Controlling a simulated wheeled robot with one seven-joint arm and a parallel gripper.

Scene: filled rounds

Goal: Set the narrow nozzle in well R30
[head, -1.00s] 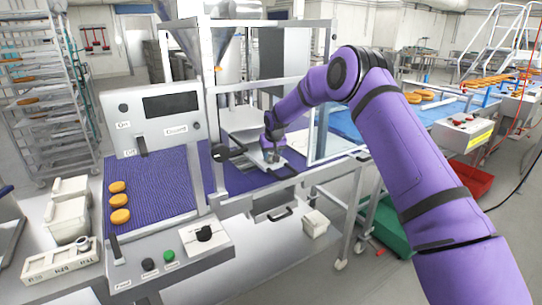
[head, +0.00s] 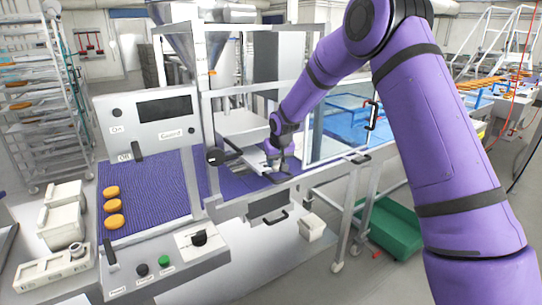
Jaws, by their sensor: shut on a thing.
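My gripper (head: 273,160) is inside the machine, low over the belt and by the light plate under the hopper. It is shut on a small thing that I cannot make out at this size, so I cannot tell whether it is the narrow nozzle. A black handle (head: 277,178) lies just below the gripper. A cream rack with labelled wells (head: 45,272) stands at the lower left. A grey ring-shaped piece (head: 76,248) sits at its right end. The well labels are too small to read surely.
The clear guard panel (head: 338,128) with a black handle stands right of my forearm. Metal frame posts and a rail surround the opening. Three orange rounds (head: 114,206) lie on the purple belt (head: 150,185). White bins (head: 65,205) stand at the left.

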